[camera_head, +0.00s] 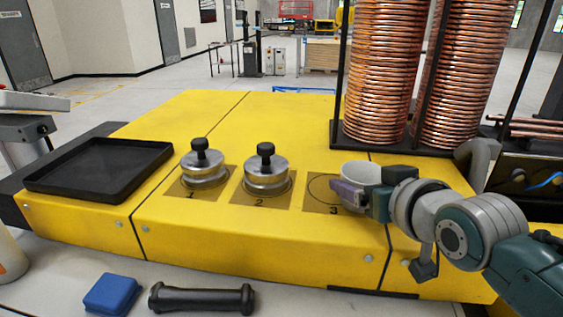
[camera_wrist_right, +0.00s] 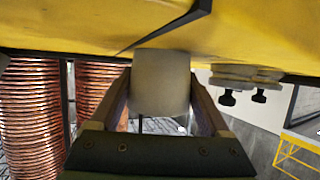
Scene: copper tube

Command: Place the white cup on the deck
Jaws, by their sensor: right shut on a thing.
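The white cup (camera_head: 360,172) is at the right gripper, over the right part of the plate marked 3 on the yellow deck (camera_head: 260,120). My right gripper (camera_head: 362,196) is shut on the cup; in the right wrist view its two fingers flank the cup (camera_wrist_right: 160,82). The cup looks upright and close to the deck. I cannot tell whether its base touches, as the gripper hides its lower part. My left gripper is not in view.
Two metal weights with black knobs stand on the spots marked 1 (camera_head: 203,165) and 2 (camera_head: 265,172). A black tray (camera_head: 100,185) lies at left. Tall copper coils (camera_head: 385,70) rise behind the gripper. A blue block (camera_head: 112,293) and black handle (camera_head: 202,299) lie in front.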

